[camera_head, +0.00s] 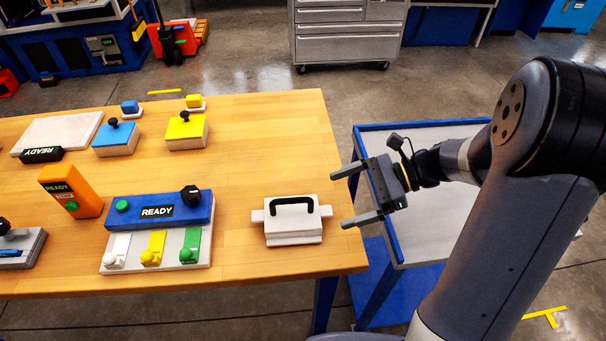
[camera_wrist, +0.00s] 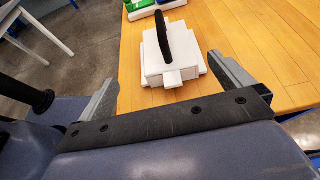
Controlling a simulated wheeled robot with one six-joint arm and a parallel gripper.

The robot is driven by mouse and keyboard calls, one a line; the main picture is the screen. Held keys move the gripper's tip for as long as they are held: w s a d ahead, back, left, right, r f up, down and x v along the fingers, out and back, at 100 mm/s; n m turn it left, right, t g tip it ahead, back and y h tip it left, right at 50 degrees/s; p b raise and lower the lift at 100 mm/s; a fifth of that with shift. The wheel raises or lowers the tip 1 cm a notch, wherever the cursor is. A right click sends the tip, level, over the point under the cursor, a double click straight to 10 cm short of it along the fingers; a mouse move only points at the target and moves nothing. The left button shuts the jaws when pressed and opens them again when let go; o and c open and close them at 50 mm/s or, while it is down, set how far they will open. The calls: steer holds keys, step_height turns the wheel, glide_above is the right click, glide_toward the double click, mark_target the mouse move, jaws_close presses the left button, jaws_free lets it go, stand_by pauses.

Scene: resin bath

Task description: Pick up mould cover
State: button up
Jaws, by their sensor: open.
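The mould cover (camera_head: 292,225) is a white block with a black arched handle and small side tabs. It rests on the wooden table near the right end. In the wrist view the mould cover (camera_wrist: 172,66) lies ahead, between the lines of the two fingers. My gripper (camera_head: 340,199) is open and empty, just right of the mould cover and apart from it, over the table's right edge. In the wrist view my gripper (camera_wrist: 160,78) shows both fingers spread, with nothing between the tips.
Left of the cover, a blue READY panel (camera_head: 160,208) stands behind white, yellow and green switches. An orange READY box (camera_head: 70,191) and blue and yellow lidded blocks (camera_head: 186,132) stand farther off. A grey-topped blue cart (camera_head: 420,235) adjoins the right. The table behind the cover is bare.

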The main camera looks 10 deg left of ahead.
mark_target(302, 211)
steer(key=shift+y, duration=0.3)
steer(key=x, duration=0.2)
steer(key=w+x, duration=0.1)
steer(key=x, duration=0.1)
steer(key=shift+a, duration=0.4)
steer(key=shift+d+f+x, duration=0.1)
steer(key=shift+f+x, duration=0.1)
steer(key=shift+x, duration=0.8)
steer(key=shift+d+f+x, duration=0.1)
steer(key=shift+f+x, duration=0.1)
steer(key=shift+x, duration=0.8)
steer(key=shift+d+f+x, duration=0.1)
steer(key=shift+f+x, duration=0.1)
steer(key=shift+x, duration=0.8)
steer(key=shift+c, duration=0.2)
steer(key=c, duration=1.4)
steer(key=shift+r, duration=0.1)
steer(key=shift+c, duration=0.4)
